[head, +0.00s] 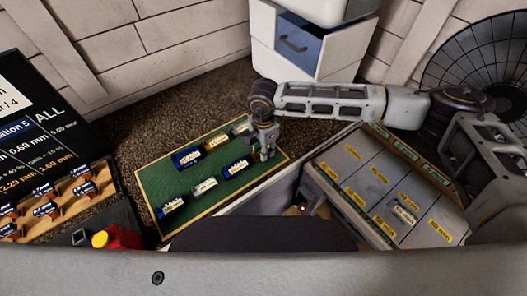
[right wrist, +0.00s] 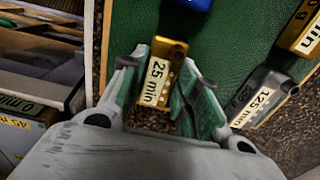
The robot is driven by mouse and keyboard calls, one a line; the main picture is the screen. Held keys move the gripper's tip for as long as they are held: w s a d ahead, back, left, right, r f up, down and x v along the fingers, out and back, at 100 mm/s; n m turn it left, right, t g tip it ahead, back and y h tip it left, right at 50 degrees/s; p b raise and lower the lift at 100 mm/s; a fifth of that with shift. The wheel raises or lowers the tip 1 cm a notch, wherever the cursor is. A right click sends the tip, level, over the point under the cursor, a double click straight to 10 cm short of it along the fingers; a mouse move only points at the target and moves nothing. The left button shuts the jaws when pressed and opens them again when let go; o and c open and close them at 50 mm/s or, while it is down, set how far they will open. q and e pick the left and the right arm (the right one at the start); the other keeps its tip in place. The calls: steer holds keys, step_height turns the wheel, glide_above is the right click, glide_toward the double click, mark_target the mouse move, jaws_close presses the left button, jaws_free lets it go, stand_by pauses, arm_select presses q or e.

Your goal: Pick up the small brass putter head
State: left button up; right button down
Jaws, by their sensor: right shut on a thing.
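The small brass putter head (right wrist: 166,62), with a white label reading "25 min", sits between the two fingers of my right gripper (right wrist: 158,92) in the right wrist view. The fingers are closed on its sides. In the head view my right gripper (head: 265,152) is at the right end of the green mat (head: 215,203), pointing down, and hides the held head there. Another brass head (head: 216,143) lies on the mat; a brass one also shows at the right of the wrist view (right wrist: 301,28). My left gripper is not in view.
Several blue and silver heads lie on the mat, including a blue one (head: 187,157) and a silver one (head: 204,187). A grey compartment case (head: 347,161) stands right of the mat. A wooden rack (head: 62,208) and a red can (head: 120,237) are at left.

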step_height(320, 180, up, 10)
steer(key=b, duration=0.2)
stand_by(0.8)
steer(key=shift+f, duration=0.1)
stand_by(0.5)
